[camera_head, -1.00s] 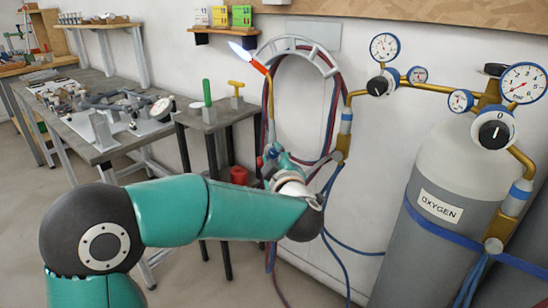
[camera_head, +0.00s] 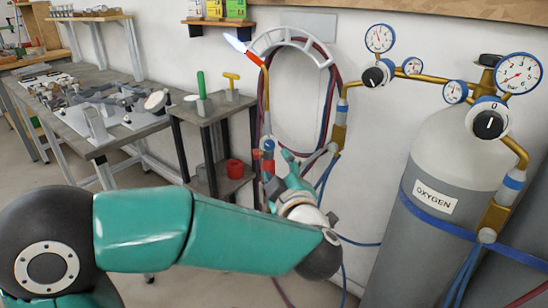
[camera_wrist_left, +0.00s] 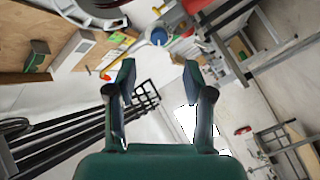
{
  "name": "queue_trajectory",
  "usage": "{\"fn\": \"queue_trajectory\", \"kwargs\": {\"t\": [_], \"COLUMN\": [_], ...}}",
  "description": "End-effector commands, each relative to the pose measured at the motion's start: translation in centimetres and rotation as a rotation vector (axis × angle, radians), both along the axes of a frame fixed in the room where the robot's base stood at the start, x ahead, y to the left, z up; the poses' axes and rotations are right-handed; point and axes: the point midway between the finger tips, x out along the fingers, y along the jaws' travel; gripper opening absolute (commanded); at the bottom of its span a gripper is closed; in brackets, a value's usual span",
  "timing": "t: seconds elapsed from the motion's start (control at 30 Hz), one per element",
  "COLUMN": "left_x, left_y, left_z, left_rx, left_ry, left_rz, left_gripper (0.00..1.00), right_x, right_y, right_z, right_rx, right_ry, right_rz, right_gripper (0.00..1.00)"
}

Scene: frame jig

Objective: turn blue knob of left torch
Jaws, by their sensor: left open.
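The left torch (camera_head: 265,105) stands upright by the wall in the head view, with a brass neck, an orange-red tip (camera_head: 254,59) and a pale blue flame (camera_head: 236,43). A small blue knob (camera_head: 269,145) shows on its body, with red parts beside and below it. My left gripper (camera_head: 308,154) is just right of the torch body, fingers pointing up and apart. I cannot tell whether it touches the torch. The wrist view also shows the gripper (camera_wrist_left: 157,82) open, with nothing held between its fingers. My right gripper is out of view.
A grey oxygen cylinder (camera_head: 460,160) with gauges stands at the right. Hoses hang on a white wall holder (camera_head: 290,38) behind the torch. A small side table (camera_head: 215,112) holds green- and yellow-handled tools, with a red pot (camera_head: 235,168) below. A workbench (camera_head: 100,145) stands left.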

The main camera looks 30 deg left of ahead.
Motion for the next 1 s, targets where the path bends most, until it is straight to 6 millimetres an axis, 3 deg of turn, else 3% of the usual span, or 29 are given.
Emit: {"fn": "queue_trajectory", "kwargs": {"t": [0.27, 1.0], "left_x": [-2.0, -2.1], "left_y": [-2.1, -2.1], "left_z": [0.1, 0.1], "left_rx": [0.0, -0.001], "left_ry": [0.0, 0.001], "left_rz": [-0.001, 0.001], "left_gripper": [0.52, 0.52], "right_x": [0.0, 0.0], "right_y": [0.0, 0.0], "right_z": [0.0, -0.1], "right_rx": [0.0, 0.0], "right_ry": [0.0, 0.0], "right_rz": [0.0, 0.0], "right_gripper": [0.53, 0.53]}}
